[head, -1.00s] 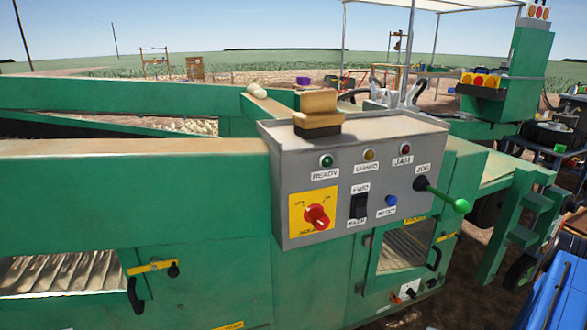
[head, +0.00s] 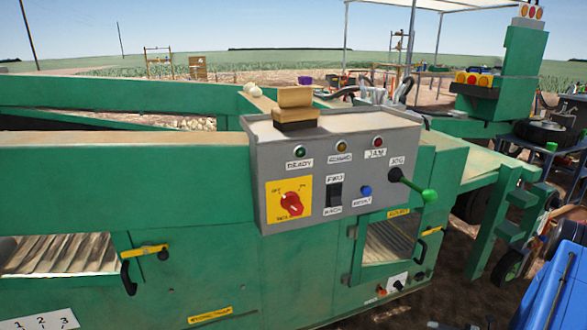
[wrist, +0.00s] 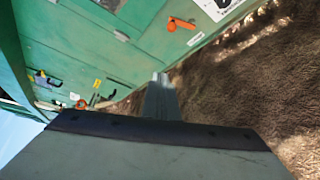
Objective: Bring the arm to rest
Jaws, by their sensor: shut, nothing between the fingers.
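My gripper (wrist: 162,97) shows in the wrist view as two grey fingers held together, with nothing between them. It hangs in front of the lower side of a green machine and bare brown soil, touching nothing that I can see. I do not see the gripper or arm in the head view. The green machine (head: 110,175) fills the left and middle of the head view. Its grey control panel (head: 400,140) carries a red rotary knob (head: 291,204), a black rocker switch (head: 334,195), a blue button (head: 365,190) and a green-tipped lever (head: 428,195).
In the wrist view an orange handle (wrist: 182,23) sits on the machine near the top. Green steps (head: 505,220) and a blue object (head: 560,285) stand at the right of the head view. Bare soil (head: 465,265) lies between the machine and the blue object.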

